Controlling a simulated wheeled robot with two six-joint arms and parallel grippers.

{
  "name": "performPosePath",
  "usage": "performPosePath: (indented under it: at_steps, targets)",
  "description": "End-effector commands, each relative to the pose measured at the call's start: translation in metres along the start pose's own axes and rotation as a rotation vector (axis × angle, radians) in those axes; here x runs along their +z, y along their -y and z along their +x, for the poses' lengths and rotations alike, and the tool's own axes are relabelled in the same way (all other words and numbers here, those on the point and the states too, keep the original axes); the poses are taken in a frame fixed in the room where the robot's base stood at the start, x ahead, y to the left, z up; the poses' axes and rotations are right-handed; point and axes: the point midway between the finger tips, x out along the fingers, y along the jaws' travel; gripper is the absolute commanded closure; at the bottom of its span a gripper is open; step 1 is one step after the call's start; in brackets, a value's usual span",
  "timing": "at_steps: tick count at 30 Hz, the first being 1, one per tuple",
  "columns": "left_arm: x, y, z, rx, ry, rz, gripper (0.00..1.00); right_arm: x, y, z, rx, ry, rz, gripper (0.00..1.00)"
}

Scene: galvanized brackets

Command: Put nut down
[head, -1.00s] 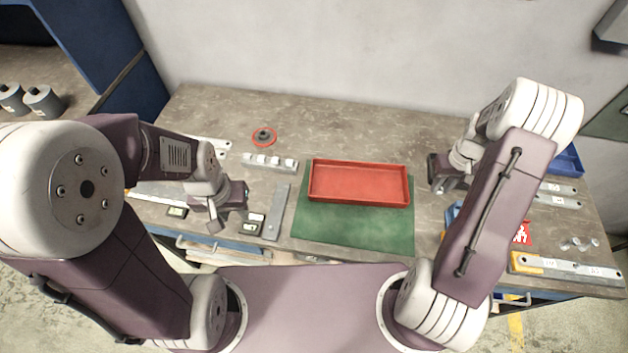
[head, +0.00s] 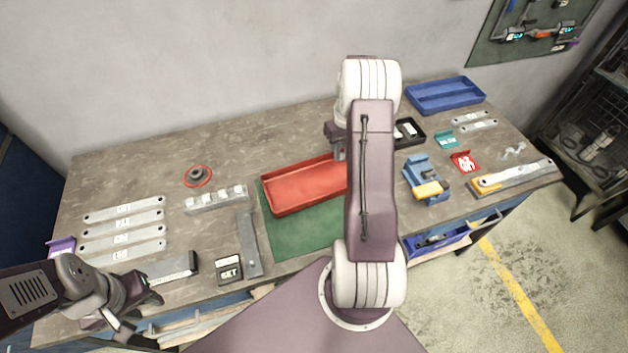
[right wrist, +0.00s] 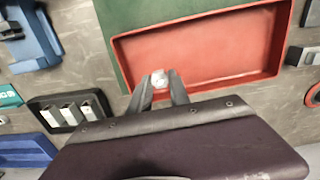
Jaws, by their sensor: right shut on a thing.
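The nut (right wrist: 159,78), small and silvery, is between the fingertips of my right gripper (right wrist: 161,88) in the right wrist view. The gripper is shut on it, and the nut shows against the left part of the red tray (right wrist: 200,58). In the head view the red tray (head: 300,187) lies on a green mat (head: 290,238). My right arm hides the tray's right end, the nut and most of the right gripper (head: 336,140). My left gripper (head: 138,308) is at the table's front left edge; its finger gap is unclear.
A black bin (head: 408,131) with pale blocks stands right of my right arm, near a blue-and-yellow fixture (head: 425,180). A blue tray (head: 445,95) is at the back right. Flat brackets (head: 122,225) lie at left; a round dark part (head: 197,175) sits in a red ring.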

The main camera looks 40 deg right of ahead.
Motion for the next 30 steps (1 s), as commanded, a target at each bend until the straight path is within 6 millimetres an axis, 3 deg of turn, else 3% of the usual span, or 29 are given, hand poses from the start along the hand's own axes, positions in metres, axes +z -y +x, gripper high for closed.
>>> performPosePath:
  at_steps: [1,6,10,16,24,30]
  targets:
    - [-0.001,0.000,-0.007,0.000,0.000,0.000,0.64,0.000,0.017,0.006,-0.003,0.006,-0.007,1.00]
    - [-0.002,0.000,-0.017,0.000,0.000,0.000,0.64,-0.003,0.062,0.033,-0.001,0.004,-0.007,1.00]
    - [-0.002,0.000,-0.021,0.000,0.000,0.000,0.64,-0.005,0.083,0.047,0.000,0.001,-0.003,1.00]
    - [-0.002,0.000,-0.021,0.000,0.000,0.000,0.64,-0.005,0.088,0.054,0.000,0.000,0.001,1.00]
    - [-0.003,-0.001,-0.032,0.000,0.000,0.000,0.64,-0.005,0.088,0.092,0.000,0.001,0.000,1.00]
    - [-0.003,-0.001,-0.030,0.000,0.000,0.000,0.64,-0.005,0.088,0.093,0.000,-0.001,0.000,1.00]
